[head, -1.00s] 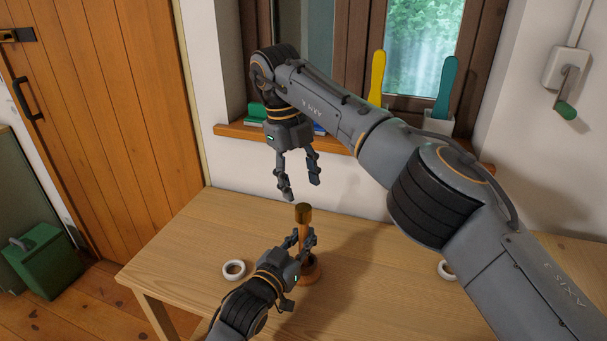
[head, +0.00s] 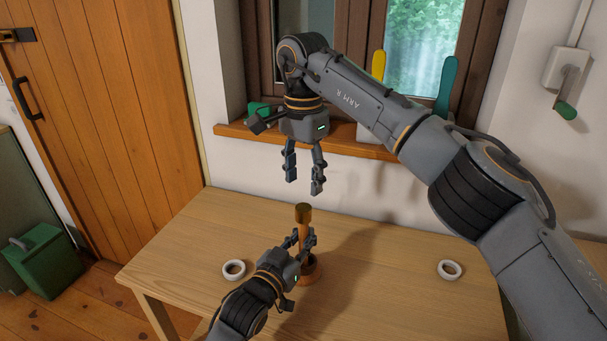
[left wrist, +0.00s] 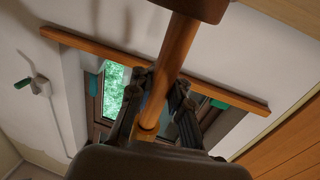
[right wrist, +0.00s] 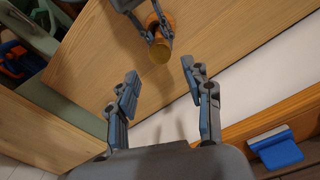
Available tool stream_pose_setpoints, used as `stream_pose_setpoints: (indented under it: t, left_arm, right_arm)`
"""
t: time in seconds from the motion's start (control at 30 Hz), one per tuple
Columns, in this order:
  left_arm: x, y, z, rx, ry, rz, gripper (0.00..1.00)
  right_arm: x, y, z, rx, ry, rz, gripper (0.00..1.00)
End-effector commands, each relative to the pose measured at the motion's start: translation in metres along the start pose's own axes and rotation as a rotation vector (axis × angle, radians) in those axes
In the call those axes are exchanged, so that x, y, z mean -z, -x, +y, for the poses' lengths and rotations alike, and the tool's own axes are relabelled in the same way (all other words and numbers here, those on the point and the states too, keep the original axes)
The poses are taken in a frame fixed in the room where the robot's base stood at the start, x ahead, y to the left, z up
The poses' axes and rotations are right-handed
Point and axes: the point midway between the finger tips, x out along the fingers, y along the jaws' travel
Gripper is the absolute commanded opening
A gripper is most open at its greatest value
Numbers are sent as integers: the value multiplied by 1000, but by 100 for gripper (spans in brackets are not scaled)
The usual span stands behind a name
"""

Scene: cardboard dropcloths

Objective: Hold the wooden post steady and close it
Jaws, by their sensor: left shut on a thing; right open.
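The wooden post (head: 304,231) stands upright on a round wooden base (head: 311,279) on the table. A brass-coloured cap (head: 303,213) is on its top; the cap also shows from above in the right wrist view (right wrist: 160,50). My left gripper (head: 305,240) is shut on the post's shaft below the cap. In the left wrist view the shaft (left wrist: 175,55) runs between its fingers. My right gripper (head: 304,184) is open and empty, pointing down above the cap, with a gap between. How the cap sits on the post is too small to tell.
White rings lie on the table left (head: 233,269) and right (head: 449,269) of the post. The wooden table (head: 380,290) is otherwise mostly clear. Behind it is a windowsill (head: 345,146) with a pot of coloured tools. A green box (head: 45,262) stands on the floor at left.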

Motion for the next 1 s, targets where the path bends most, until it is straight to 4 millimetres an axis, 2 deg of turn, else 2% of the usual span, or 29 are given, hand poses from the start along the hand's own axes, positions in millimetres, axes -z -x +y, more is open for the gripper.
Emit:
stream_pose_setpoints:
  t: [0.47,0.57,0.8,1.0]
  left_arm:
    - [0,0,0,0,0,-1,0]
    - [0,0,0,0,0,-1,0]
    - [0,0,0,0,0,0,0]
    - [0,0,0,0,0,0,0]
  right_arm:
    - [0,-3,0,1,31,-3,51]
    - [0,-12,0,0,31,-4,51]
    - [0,-49,1,-1,30,-5,51]
    - [0,-73,0,0,30,-4,51]
